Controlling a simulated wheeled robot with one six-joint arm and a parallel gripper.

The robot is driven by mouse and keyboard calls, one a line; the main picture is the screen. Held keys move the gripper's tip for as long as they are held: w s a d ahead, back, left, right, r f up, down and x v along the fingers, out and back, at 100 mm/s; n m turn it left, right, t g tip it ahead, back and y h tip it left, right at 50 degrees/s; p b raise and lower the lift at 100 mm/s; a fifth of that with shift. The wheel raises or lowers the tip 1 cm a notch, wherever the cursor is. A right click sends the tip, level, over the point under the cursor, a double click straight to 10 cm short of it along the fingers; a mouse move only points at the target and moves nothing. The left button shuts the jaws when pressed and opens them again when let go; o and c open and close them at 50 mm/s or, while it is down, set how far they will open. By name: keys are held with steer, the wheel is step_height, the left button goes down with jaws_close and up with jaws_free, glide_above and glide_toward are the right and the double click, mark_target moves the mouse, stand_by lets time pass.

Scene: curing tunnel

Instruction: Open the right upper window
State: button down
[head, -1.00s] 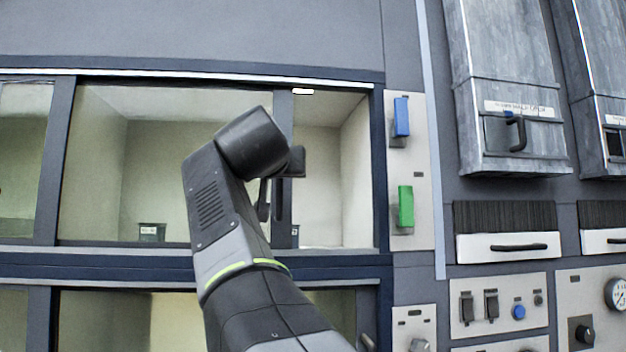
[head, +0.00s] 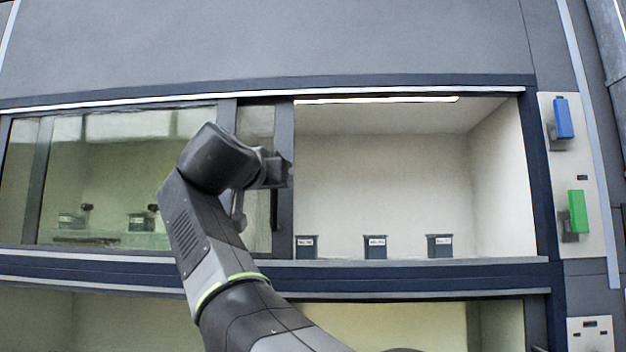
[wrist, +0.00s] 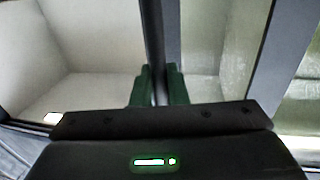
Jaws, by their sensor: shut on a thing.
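The right upper window (head: 284,225) is a sliding glass pane in a dark frame. It stands slid to the left, partly overlapping the left pane (head: 100,180), with a wide opening to its right. Its handle, a dark upright bar (head: 274,209), is on the frame's edge. In the wrist view the handle (wrist: 152,35) runs down between the green fingers of my gripper (wrist: 158,88), which is shut on it. In the head view my gripper (head: 272,172) is at the frame, its fingers mostly hidden by the wrist.
Three dark labelled boxes (head: 375,247) stand on the sill inside the opening. A blue block (head: 563,118) and a green block (head: 577,211) are on the panel to the right. A lower window row (head: 400,322) lies beneath.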

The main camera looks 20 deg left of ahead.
steer(key=a, duration=0.2)
steer(key=s+a, duration=0.1)
steer(key=a, duration=0.2)
steer(key=shift+p, duration=0.3)
steer(key=c, duration=1.5)
jaws_free()
steer(key=shift+c, duration=0.2)
steer(key=s+b, duration=0.3)
steer(key=s, duration=1.1)
steer(key=shift+w, duration=0.15)
steer(key=w+p, duration=0.3)
steer(key=w, duration=1)
steer(key=shift+w, duration=0.35)
